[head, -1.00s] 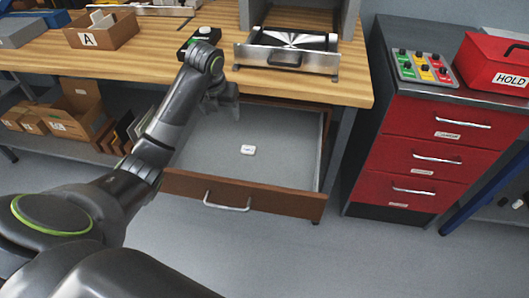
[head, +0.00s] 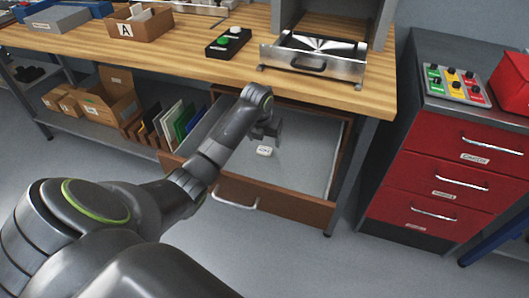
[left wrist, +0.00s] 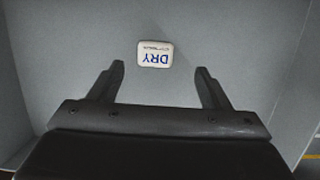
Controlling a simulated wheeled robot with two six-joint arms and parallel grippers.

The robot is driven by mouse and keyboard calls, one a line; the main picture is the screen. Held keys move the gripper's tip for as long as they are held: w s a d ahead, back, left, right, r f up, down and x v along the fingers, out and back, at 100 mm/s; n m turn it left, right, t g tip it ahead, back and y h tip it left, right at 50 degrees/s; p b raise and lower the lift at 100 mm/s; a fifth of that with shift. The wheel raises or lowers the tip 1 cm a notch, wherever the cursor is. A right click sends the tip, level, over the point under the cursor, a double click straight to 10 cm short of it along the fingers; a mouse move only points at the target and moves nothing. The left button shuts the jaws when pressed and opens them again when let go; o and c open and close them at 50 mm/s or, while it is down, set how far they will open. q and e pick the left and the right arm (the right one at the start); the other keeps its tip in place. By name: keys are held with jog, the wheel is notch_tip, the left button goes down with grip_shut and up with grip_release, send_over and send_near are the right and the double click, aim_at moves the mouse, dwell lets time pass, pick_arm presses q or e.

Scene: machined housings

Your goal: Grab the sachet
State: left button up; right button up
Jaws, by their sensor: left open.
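The sachet is a small white packet (head: 264,151) lying flat on the grey floor of the open drawer (head: 303,171). In the left wrist view the sachet (left wrist: 155,54) shows blue letters reading "DRY", upside down. My left gripper (head: 268,137) is above the drawer, close to the sachet in the head view. In the left wrist view its two fingers (left wrist: 160,82) are apart with nothing between them, and the sachet lies beyond the fingertips, between their lines. My right gripper is not in view.
The wooden drawer front (head: 262,202) with its metal handle and the drawer's side walls surround the sachet. The workbench top (head: 180,62) overhangs the drawer's back. A red drawer cabinet (head: 440,170) stands to the right. Cardboard boxes (head: 110,100) sit on the lower shelf.

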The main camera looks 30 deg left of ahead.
aim_at(264, 149)
pick_arm(q)
jog(key=shift+s+a+b+x, duration=0.15)
jog(key=shift+b+x, duration=0.1)
jog(key=shift+x, duration=1.1)
jog(key=shift+s+a+b+x, duration=0.1)
jog(key=shift+a+b+x, duration=0.1)
jog(key=shift+x, duration=1.2)
jog(key=c, duration=1.1)
jog(key=shift+o, duration=0.2)
